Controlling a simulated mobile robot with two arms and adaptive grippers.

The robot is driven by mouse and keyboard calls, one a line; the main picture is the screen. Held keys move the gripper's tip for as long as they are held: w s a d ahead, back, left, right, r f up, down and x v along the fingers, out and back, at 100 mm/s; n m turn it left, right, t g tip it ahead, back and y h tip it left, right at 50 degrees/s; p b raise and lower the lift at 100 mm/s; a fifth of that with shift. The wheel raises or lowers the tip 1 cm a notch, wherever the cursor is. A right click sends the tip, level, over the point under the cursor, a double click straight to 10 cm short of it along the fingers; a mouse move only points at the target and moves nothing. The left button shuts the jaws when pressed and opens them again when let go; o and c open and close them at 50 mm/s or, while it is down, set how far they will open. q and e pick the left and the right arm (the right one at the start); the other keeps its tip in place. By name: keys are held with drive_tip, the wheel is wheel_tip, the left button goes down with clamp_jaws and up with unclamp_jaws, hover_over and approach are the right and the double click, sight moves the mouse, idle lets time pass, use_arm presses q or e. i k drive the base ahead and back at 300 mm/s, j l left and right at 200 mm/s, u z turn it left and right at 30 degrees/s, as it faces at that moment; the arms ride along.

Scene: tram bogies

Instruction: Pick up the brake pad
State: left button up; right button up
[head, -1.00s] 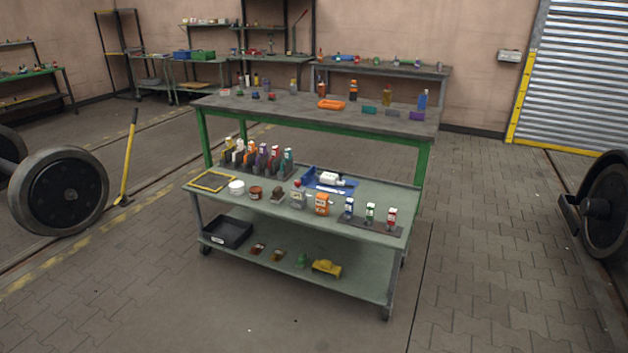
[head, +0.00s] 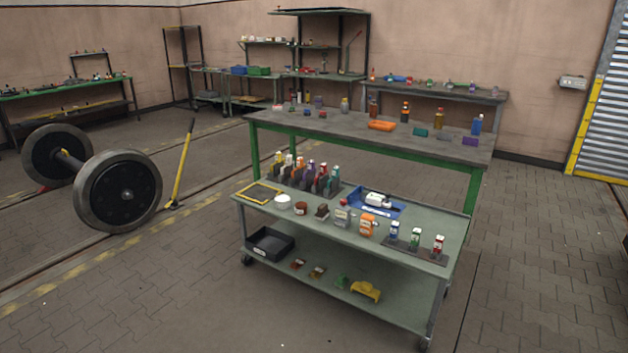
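No object can be surely told as the brake pad at this distance. A small dark brown block (head: 322,211) stands on the top shelf of the grey-green trolley (head: 340,237), between a brown round tin (head: 301,208) and a grey can (head: 342,214). Small brownish pieces (head: 298,264) lie on the trolley's lower shelf and are too small to make out. Neither of my grippers is in view.
A green-framed workbench (head: 345,122) stands right behind the trolley. The paved floor (head: 130,290) in front and at left of the trolley is clear.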

sight(297, 174)
drive_tip(key=i+u, duration=0.35)
drive_tip(key=i, duration=0.7)
drive_tip(key=i+j+u, duration=0.2)
drive_tip(key=i+u, duration=0.15)
drive_tip(key=i, duration=0.25)
drive_tip(key=i+u, duration=0.3)
drive_tip(key=i, duration=0.3)
drive_tip(key=i+l+u, duration=0.1)
drive_tip(key=i+u, duration=0.25)
drive_tip(key=i, duration=0.3)
drive_tip(key=i+l+u, duration=0.3)
drive_tip(key=i, duration=0.3)
drive_tip(key=i+l+z, duration=0.1)
drive_tip(key=i+z, duration=0.2)
drive_tip(key=i, duration=0.25)
drive_tip(key=i+z, duration=0.25)
drive_tip(key=i, duration=0.35)
drive_tip(key=i+j+z, duration=0.3)
drive_tip(key=i, duration=0.25)
drive_tip(key=i+j+z, duration=0.25)
drive_tip(key=i, duration=0.3)
drive_tip(key=i+l+z, duration=0.1)
drive_tip(key=i+z, duration=0.2)
drive_tip(key=z, duration=0.15)
drive_tip(key=i+z, duration=0.65)
drive_tip(key=z, duration=0.2)
drive_tip(key=i+j+z, duration=0.25)
drive_tip(key=z, duration=0.2)
drive_tip(key=i+j, duration=0.05)
